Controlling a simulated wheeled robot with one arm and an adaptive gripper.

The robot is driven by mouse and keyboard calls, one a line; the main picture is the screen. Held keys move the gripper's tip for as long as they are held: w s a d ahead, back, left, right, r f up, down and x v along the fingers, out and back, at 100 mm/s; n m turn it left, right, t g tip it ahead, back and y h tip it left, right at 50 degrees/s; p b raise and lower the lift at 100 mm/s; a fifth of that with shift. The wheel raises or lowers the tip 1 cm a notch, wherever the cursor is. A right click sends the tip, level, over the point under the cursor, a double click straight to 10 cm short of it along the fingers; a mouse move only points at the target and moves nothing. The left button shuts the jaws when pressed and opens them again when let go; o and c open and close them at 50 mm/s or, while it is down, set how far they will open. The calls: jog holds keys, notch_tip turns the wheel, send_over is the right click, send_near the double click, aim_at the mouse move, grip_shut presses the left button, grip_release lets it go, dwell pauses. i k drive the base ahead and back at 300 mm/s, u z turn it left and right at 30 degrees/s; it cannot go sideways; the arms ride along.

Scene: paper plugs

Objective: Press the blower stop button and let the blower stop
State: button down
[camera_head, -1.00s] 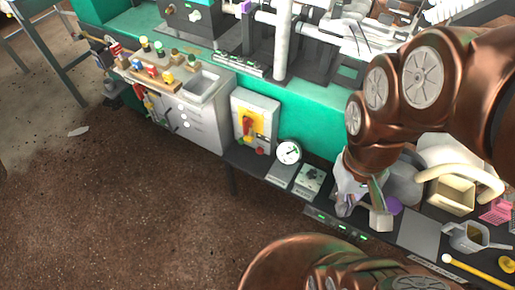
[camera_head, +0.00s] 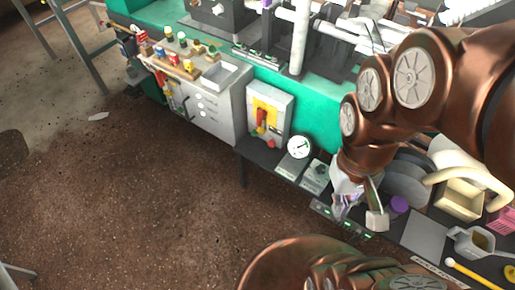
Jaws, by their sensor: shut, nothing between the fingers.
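I cannot tell for sure which control is the blower stop button. My gripper (camera_head: 346,208) is shut and empty. It points down over the dark bench, to the right of and nearer than the switch box, apart from it. Green-lit strips (camera_head: 357,232) lie beside and partly behind my gripper, and the wrist hides part of the bench.
A round dial gauge (camera_head: 299,147) and a small grey box (camera_head: 316,176) stand between the switch box and my gripper. A white drawer cabinet (camera_head: 216,112) is further left. A beige bin (camera_head: 459,199) and a scoop (camera_head: 478,242) crowd the right. The floor at left is open.

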aim_at(271, 143)
jog(key=u, duration=0.85)
jog(key=k, duration=1.15)
jog(key=u, duration=1.45)
jog(key=i, duration=1.1)
jog(key=z, duration=0.55)
jog(key=i, duration=0.75)
jog(key=z, duration=0.95)
jog(key=i, duration=0.2)
jog(key=z, duration=0.3)
